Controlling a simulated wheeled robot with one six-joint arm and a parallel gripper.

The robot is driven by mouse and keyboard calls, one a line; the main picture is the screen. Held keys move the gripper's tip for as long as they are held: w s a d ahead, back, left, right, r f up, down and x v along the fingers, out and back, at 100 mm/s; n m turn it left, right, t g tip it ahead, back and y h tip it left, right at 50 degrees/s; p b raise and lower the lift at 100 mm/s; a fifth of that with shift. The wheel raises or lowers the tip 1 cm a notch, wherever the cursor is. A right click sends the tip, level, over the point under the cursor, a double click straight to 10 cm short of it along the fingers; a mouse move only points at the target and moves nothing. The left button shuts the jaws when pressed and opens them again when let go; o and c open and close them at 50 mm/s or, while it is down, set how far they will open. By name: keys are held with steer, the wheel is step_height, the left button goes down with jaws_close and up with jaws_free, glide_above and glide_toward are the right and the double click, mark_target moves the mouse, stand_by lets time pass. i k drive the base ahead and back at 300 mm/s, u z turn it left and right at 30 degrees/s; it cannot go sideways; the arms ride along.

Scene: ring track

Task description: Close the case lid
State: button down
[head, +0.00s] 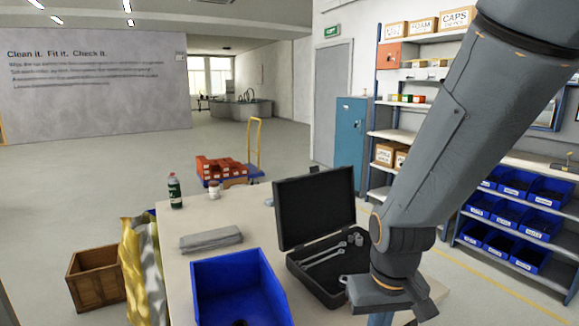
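A black case (320,262) lies on the pale worktable. Its lid (315,207) stands open and upright at the case's far side. Silver wrenches and sockets (340,245) lie inside the case. My arm comes down from the upper right, and its wrist end hangs beside the case's right side, hiding part of it. My gripper's fingers are not clearly visible. I cannot tell whether it is open or shut.
A blue bin (238,290) stands left of the case on the table. A folded grey cloth (211,239), a green bottle (175,191) and a small white jar (214,190) are farther back. Shelves with blue bins (515,212) stand at the right.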

mark_target(316, 204)
steer(key=u, duration=3.1)
steer(key=i, duration=2.55)
steer(key=z, duration=3.3)
steer(key=i, duration=1.95)
steer(key=z, duration=0.6)
